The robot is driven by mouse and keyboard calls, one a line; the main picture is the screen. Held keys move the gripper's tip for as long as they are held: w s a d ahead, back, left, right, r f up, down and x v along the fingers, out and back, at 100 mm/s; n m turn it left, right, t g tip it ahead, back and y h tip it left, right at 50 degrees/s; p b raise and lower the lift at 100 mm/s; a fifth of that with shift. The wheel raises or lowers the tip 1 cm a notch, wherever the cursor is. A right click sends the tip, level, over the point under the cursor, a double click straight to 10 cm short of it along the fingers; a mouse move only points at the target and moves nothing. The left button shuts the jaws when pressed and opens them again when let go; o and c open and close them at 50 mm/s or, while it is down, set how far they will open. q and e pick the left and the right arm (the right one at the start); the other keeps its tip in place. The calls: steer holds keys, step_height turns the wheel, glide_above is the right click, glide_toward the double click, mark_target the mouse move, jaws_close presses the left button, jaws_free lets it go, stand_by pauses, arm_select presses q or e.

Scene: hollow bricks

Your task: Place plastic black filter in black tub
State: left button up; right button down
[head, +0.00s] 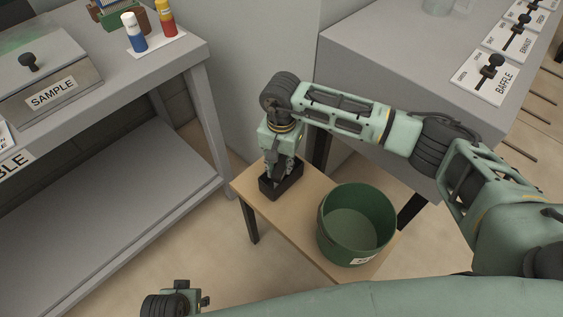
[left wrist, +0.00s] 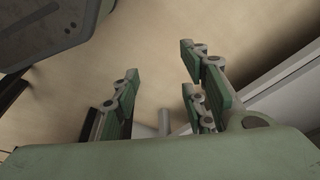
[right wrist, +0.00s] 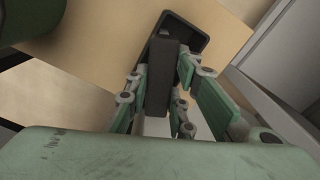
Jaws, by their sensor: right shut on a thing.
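The black tub (head: 268,192) is a small open rectangular box on the small wooden table in the head view. Its rim and part of its inside show in the right wrist view (right wrist: 196,36). My right gripper (head: 280,170) points down over the tub and is shut on the black filter (right wrist: 160,78), a dark upright block between its fingers. The filter's far end overlaps the tub's opening; its lower end is hard to make out in the head view. My left gripper (left wrist: 160,100) is open and empty over the floor.
A large green bucket (head: 357,210) stands on the same wooden table (head: 290,225), right of the tub. A grey bench (head: 150,85) with a SAMPLE box is at the left. A grey counter (head: 400,60) with labelled levers is behind at the right.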

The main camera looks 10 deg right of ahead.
arm_select(q)
steer(key=shift+s, duration=0.15)
arm_select(e)
steer(key=c, duration=1.5)
jaws_free()
steer(key=shift+c, duration=0.2)
arm_select(q)
steer(key=shift+r, duration=0.3)
steer(key=shift+a, duration=0.1)
arm_select(e)
steer(key=shift+r, duration=0.15)
arm_select(q)
steer(key=shift+s+f+p, duration=0.2)
steer(key=shift+s+f, duration=0.1)
steer(key=shift+f, duration=0.6)
steer(key=shift+s+f+p, duration=0.2)
steer(key=shift+s+f, duration=0.1)
steer(key=shift+f, duration=0.6)
arm_select(e)
step_height(320, 180, up, 12)
